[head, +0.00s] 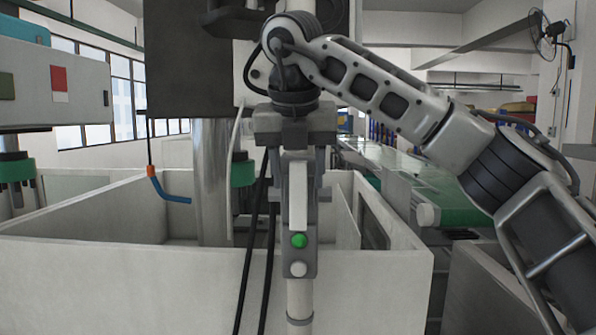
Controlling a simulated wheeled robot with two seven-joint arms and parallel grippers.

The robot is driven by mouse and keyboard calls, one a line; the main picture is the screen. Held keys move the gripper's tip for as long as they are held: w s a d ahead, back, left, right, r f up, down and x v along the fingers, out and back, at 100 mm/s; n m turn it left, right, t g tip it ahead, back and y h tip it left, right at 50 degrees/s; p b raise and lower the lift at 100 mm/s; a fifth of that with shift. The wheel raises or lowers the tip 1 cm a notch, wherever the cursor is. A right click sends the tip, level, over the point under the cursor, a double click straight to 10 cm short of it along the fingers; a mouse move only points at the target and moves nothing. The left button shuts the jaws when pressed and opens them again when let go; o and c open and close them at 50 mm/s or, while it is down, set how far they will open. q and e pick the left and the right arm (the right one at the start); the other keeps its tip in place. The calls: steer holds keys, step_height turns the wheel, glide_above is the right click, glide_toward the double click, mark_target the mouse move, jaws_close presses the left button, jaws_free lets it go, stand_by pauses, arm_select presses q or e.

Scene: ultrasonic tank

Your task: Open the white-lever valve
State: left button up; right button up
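My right gripper (298,194) hangs from the arm that comes in from the right. Its dark fingers point down and stand apart, one on each side of a pale post. The post hides the space between the fingertips. I cannot make out the white-lever valve for certain. A thin pale strip (237,125) slants down beside the steel pipe, left of the gripper, but I cannot tell if it is the lever. A different valve with an orange body (152,170) and a blue lever (176,199) hangs further left. My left gripper is not in view.
A pale open-topped tank (150,285) fills the lower left and middle. A steel pipe (212,175) drops into it. A grey control box with a green button (299,240) is on the post, with black cables beside it. A green conveyor (470,218) lies to the right.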

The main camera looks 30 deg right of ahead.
steer(key=v, duration=1.6)
steer(key=shift+w+f, duration=0.1)
